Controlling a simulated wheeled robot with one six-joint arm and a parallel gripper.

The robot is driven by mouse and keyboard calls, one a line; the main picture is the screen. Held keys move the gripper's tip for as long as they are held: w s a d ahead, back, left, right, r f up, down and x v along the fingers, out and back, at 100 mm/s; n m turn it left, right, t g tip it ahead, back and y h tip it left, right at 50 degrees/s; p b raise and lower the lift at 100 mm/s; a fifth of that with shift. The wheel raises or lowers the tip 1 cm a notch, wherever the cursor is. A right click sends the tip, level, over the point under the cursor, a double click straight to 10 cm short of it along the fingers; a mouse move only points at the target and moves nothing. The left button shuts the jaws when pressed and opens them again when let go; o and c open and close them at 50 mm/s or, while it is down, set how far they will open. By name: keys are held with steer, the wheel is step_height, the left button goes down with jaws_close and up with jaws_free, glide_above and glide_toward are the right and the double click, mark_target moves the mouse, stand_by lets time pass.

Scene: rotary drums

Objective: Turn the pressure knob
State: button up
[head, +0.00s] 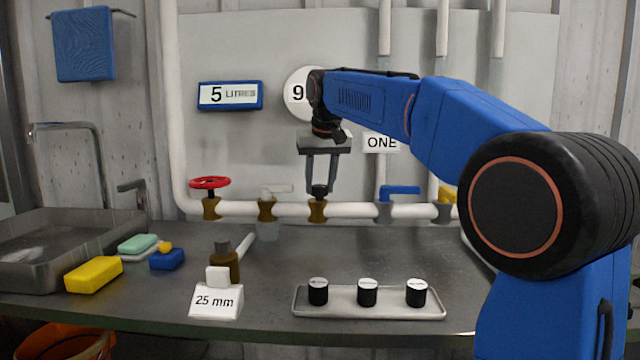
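A small black knob (319,191) sits on top of a brass valve body (318,211) on the white pipe along the back wall. I cannot tell from a label whether it is the pressure knob. My gripper (320,193) points straight down over it, with one finger on each side of the knob. The fingers stand apart, with the knob between their lower ends. Whether they touch it is too small to tell. A round white disc (298,92) with a "9" is on the wall, partly hidden by my arm.
On the same pipe are a red handwheel (209,183), a white lever (278,189), a blue lever (400,190) and a yellow part (447,194) beside my arm. Below, a tray (385,312) holds 3 black knobs.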

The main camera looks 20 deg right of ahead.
steer(key=shift+c, duration=1.3)
steer(key=n+y, duration=0.1)
steer(key=n, duration=0.2)
steer(key=shift+d, duration=0.15)
steer(key=shift+d+n+g+y, duration=0.15)
steer(key=shift+n+y, duration=0.3)
steer(key=shift+n, duration=0.65)
steer(key=shift+a+n+g+y, duration=0.15)
steer(key=shift+n+y, duration=0.3)
steer(key=shift+n, duration=0.65)
steer(key=shift+w+d, duration=0.1)
steer(key=o, duration=1)
steer(key=shift+o, duration=0.2)
